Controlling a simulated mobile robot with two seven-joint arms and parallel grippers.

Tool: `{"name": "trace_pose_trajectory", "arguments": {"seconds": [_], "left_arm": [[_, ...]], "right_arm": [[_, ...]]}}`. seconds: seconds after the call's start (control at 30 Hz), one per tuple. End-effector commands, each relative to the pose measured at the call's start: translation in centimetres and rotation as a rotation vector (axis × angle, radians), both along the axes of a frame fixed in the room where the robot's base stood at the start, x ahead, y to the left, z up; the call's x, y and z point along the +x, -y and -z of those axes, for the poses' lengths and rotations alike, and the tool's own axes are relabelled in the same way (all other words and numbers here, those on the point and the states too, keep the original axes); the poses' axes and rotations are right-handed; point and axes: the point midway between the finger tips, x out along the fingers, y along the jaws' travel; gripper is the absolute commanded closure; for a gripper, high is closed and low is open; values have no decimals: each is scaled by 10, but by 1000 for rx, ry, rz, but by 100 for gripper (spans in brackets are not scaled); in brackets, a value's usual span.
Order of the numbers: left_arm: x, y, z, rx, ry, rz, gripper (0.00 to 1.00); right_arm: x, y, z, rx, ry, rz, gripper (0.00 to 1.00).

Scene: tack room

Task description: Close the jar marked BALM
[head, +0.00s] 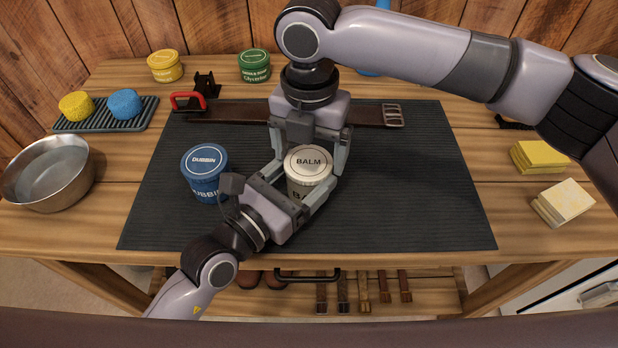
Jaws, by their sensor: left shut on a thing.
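The BALM jar (297,188) stands upright on the dark mat, its body cream. A pale lid (308,161) marked BALM sits on its top; whether it is fully screwed down I cannot tell. My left gripper (306,191) is shut on the jar body from the front left, its fingers hiding part of the label. My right gripper (311,160) points down from above, its spread fingers on either side of the lid. It looks open, with the fingers close to the lid's rim.
A blue DUBBIN jar (205,172) stands left of the BALM jar on the mat (420,200). A leather strap (240,112) lies behind. A metal bowl (50,172), sponges on a tray (75,126), yellow blocks (540,157) and tins line the sides and back. The mat's right side is clear.

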Motion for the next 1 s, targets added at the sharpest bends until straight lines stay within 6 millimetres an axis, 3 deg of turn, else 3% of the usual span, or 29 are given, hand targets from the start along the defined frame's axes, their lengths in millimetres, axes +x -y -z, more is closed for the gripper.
{"name": "trace_pose_trajectory", "arguments": {"seconds": [0.27, 0.63, 1.0], "left_arm": [[0, 0, 0, 1, 0, -1, 100], [0, 0, 0, 1, -1, 0, 100], [0, 1, 0, 0, -1, 1, 100]], "right_arm": [[0, -1, -2, 3, -1, 1, 0], [0, -1, -43, 5, -1, 0, 0], [-1, -2, -46, 5, -2, -8, 0]]}}
